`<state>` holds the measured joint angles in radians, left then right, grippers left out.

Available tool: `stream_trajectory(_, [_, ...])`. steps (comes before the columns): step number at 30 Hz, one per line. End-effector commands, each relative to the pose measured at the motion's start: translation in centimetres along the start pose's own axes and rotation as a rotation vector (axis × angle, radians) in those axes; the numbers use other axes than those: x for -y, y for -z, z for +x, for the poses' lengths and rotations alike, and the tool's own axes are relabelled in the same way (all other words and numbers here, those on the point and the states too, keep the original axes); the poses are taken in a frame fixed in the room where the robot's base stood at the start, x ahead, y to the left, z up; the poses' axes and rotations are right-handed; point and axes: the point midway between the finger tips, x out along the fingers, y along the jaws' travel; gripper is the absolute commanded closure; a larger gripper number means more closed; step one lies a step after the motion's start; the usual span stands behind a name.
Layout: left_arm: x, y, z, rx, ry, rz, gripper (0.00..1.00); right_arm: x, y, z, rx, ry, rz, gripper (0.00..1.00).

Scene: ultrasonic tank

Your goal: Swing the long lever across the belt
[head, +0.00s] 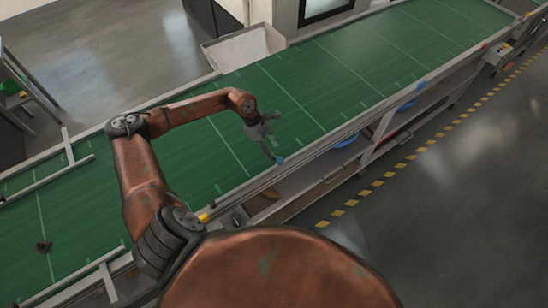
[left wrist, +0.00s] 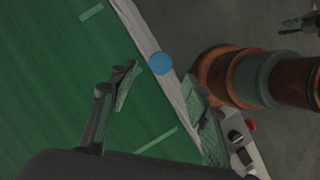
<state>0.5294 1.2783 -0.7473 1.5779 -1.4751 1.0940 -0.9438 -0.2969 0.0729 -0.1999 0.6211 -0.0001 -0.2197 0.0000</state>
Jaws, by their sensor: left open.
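My left gripper (head: 275,136) is open and empty above the near edge of the green belt. In the left wrist view its two fingers (left wrist: 162,98) stand wide apart. A round blue knob (head: 279,160) is by the near fingertip; it also shows as a blue disc (left wrist: 161,63) over the belt's edge rail, beyond the fingers and apart from them. A thin grey bar seems to run along the rail from this knob; I cannot clearly tell the lever from the rail. A small dark claw (left wrist: 300,22) at the wrist view's corner looks like my right gripper.
The green belt (head: 350,62) runs from lower left to upper right. A grey T-shaped bar (head: 50,178) lies over its left part, and a small dark object (head: 44,246) sits on it. A pale bin (head: 243,48) stands at the far side. Floor beyond the yellow-black tape is clear.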

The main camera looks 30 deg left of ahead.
Motion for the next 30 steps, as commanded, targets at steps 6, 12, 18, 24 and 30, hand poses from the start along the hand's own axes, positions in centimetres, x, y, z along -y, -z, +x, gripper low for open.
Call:
stream_trajectory(6, [0.1,-0.1,3.4,0.003,0.004,-0.004,0.56,0.0,-0.5,-1.4,0.008,0.000,0.002,0.63])
stream_trajectory(12, [0.1,0.0,5.5,0.002,0.002,-0.006,0.56,-0.5,-0.6,-1.9,0.009,-0.004,0.000,0.63])
stream_trajectory(18, [0.1,0.1,6.1,0.001,0.000,-0.005,0.56,-0.9,-0.6,-2.0,0.009,-0.008,-0.002,0.63])
stream_trajectory(24, [0.1,0.1,6.1,0.001,0.001,-0.005,0.60,-1.0,-0.4,-2.0,0.008,-0.009,-0.003,0.63])
stream_trajectory(30, [0.1,0.1,6.1,0.001,0.001,-0.005,0.73,-0.9,-0.4,-2.0,0.007,-0.009,-0.003,0.63])
